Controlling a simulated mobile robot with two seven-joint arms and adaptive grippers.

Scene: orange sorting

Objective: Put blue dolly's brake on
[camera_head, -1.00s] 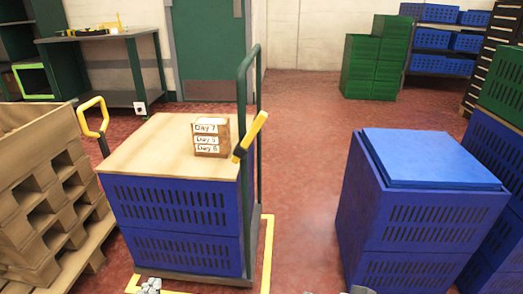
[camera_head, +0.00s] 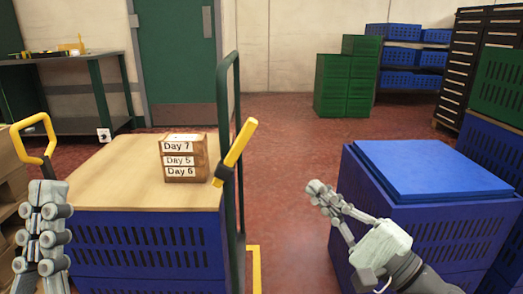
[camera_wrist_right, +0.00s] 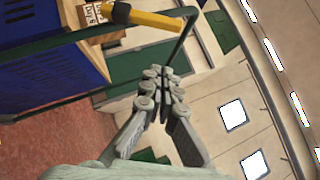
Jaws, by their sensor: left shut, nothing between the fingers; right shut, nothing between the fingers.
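A dolly with a dark green upright frame (camera_head: 230,130) carries stacked blue crates (camera_head: 150,245) under a wooden top. My left gripper (camera_head: 47,190) is shut and empty, upright in front of the dolly's left side. My right gripper (camera_head: 318,189) is shut and empty, to the right of the lever and apart from it. Its closed fingers show in the right wrist view (camera_wrist_right: 160,86).
A small box (camera_head: 183,158) labelled Day 7, Day 5 and Day 6 sits on the wooden top. A yellow handle (camera_head: 36,137) stands at the left. Blue crates with a lid (camera_head: 430,170) stand at the right, close to my right arm. Red floor (camera_head: 290,150) is clear between the stacks.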

